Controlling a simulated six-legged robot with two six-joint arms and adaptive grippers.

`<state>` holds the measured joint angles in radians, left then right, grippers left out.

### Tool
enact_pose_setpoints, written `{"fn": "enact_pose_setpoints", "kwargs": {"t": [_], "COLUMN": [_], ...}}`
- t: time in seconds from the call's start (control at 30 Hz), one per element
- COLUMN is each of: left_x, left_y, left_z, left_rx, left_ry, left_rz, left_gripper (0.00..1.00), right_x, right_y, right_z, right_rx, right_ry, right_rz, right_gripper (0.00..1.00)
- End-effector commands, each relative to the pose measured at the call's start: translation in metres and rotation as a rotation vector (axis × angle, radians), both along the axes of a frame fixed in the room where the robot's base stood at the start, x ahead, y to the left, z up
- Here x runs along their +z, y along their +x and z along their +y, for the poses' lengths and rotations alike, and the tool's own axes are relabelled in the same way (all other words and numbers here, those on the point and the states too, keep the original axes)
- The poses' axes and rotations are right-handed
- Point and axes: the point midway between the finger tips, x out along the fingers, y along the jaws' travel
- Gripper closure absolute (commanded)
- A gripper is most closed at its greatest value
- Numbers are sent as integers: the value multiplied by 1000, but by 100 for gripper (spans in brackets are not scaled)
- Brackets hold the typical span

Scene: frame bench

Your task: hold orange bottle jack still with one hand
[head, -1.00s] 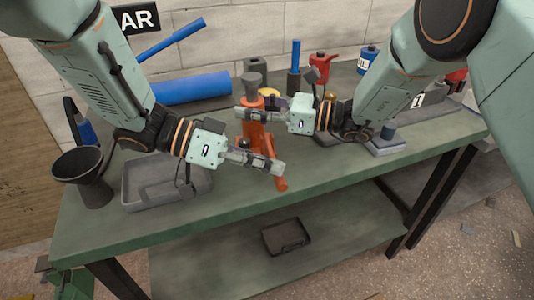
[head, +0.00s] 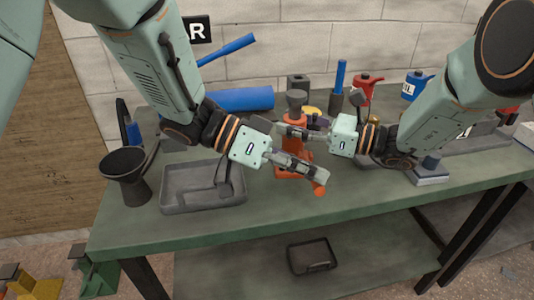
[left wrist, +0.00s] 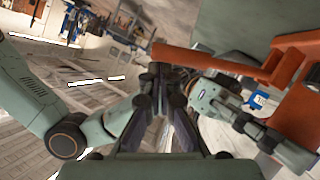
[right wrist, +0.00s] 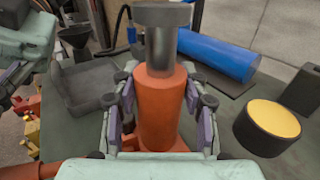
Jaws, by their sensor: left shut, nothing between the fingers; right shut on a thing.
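The orange bottle jack (head: 293,158) stands on the green bench with its grey ram on top. My right gripper (head: 282,130) is shut around the upper part of its orange body; the right wrist view shows the body (right wrist: 160,110) between the two fingers. The jack's orange handle (head: 319,189) points towards the bench's front edge. My left gripper (head: 318,175) is shut and empty, above the handle close to its outer end. In the left wrist view the handle (left wrist: 200,60) crosses just beyond its fingertips (left wrist: 160,72); I cannot tell whether they touch. My arms partly hide the jack.
A grey tray (head: 205,203) and a dark funnel (head: 124,172) stand on the left of the bench. A blue cylinder (head: 236,99) lies behind, near a yellow-topped round tin (right wrist: 268,125). Red and blue cans stand at the back right. The front strip of bench (head: 400,192) is clear.

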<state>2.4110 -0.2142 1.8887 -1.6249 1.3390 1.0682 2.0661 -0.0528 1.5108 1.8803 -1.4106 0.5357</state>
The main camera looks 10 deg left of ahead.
Motion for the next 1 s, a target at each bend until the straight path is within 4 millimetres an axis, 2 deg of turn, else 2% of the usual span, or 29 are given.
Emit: {"fn": "enact_pose_setpoints", "kwargs": {"t": [0.03, 0.6, 0.8, 1.0], "left_x": [8, 43, 48, 49], "left_y": [0, -10, -12, -13], "left_z": [0, 76, 87, 89], "left_rx": [0, 4, 2, 1], "left_ry": [1, -6, -4, -4], "left_rz": [-1, -2, -2, -1], "left_gripper": [100, 100, 100, 100], "right_x": [1, 1, 1, 1], "right_y": [1, 0, 0, 0], "right_z": [0, 0, 0, 0], "right_rx": [-1, 0, 0, 0], "right_ry": [2, 1, 1, 1], "right_rz": [-3, -4, -4, -4], "right_gripper": [100, 100, 100, 100]}}
